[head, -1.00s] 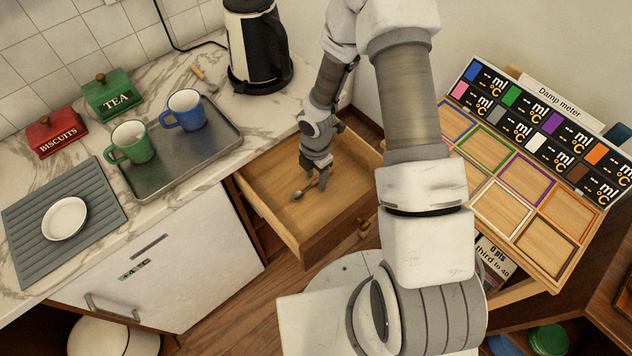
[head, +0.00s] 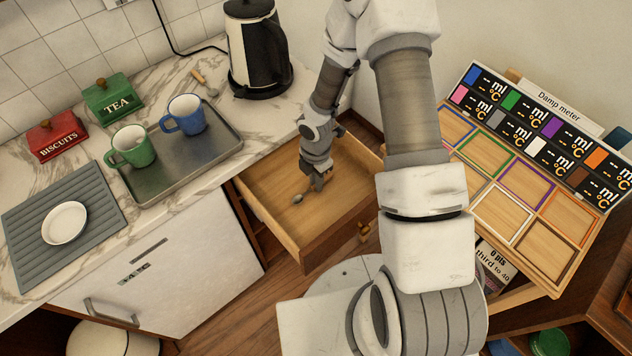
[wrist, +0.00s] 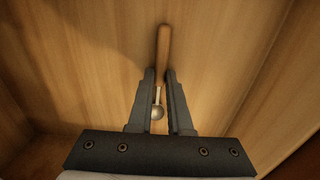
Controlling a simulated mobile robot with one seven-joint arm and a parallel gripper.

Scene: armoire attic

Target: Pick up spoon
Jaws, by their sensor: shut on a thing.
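A spoon (head: 297,198) with a metal bowl lies in the open wooden drawer (head: 262,195). In the wrist view the spoon's brown wooden handle (wrist: 163,45) points away from me, and its bowl shows between the fingers. My gripper (head: 319,181) is down inside the drawer, over the handle. The wrist view shows my gripper (wrist: 161,76) with both fingers shut on the spoon, close to where handle and bowl meet. The spoon appears at or very near the drawer floor; I cannot tell whether it is lifted.
Drawer walls surround my gripper. On the counter are a kettle (head: 257,50), a wooden-handled utensil (head: 199,76), and a metal tray (head: 180,165) with a green mug (head: 133,146) and blue mug (head: 186,114). A board of coloured frames (head: 530,190) stands right.

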